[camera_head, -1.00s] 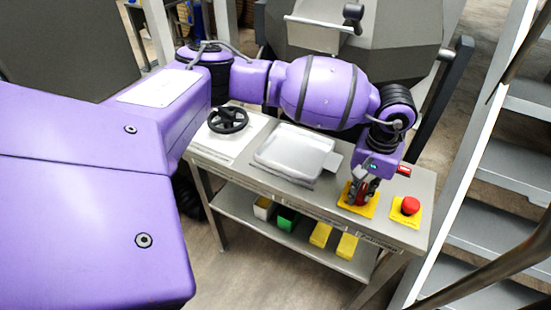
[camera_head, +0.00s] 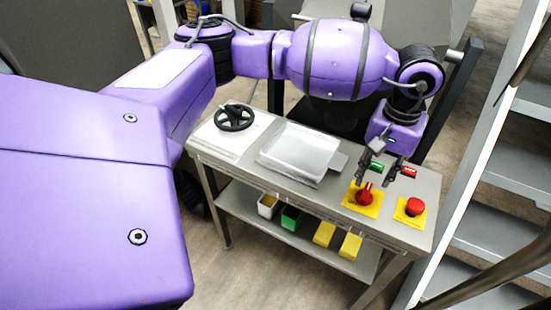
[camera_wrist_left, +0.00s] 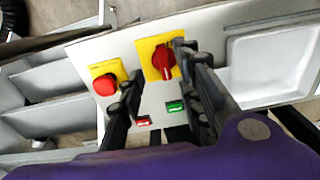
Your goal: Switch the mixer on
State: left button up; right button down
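The red rotary switch (camera_head: 366,194) sits on a yellow plate on the right part of the grey control table. It also shows in the left wrist view (camera_wrist_left: 163,62). My left gripper (camera_head: 377,181) is open and empty, with its two fingers apart, above and behind the switch. In the left wrist view its fingers (camera_wrist_left: 158,66) frame the switch from both sides and appear clear of it. A small green rectangle (camera_head: 377,166) and a small red rectangle (camera_head: 408,171) are set in the panel behind the switch. My right gripper is out of view.
A red mushroom button (camera_head: 415,206) on a yellow plate stands right of the switch. A tray (camera_head: 299,152) and a black handwheel (camera_head: 234,117) are to the left. Small bins and yellow blocks lie on the lower shelf. Metal stairs (camera_head: 507,165) rise at the right.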

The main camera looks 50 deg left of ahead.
pick_arm(q)
jog(key=shift+s+d+r, duration=0.15)
jog(key=shift+r, duration=2.2)
jog(key=shift+s+f, duration=0.1)
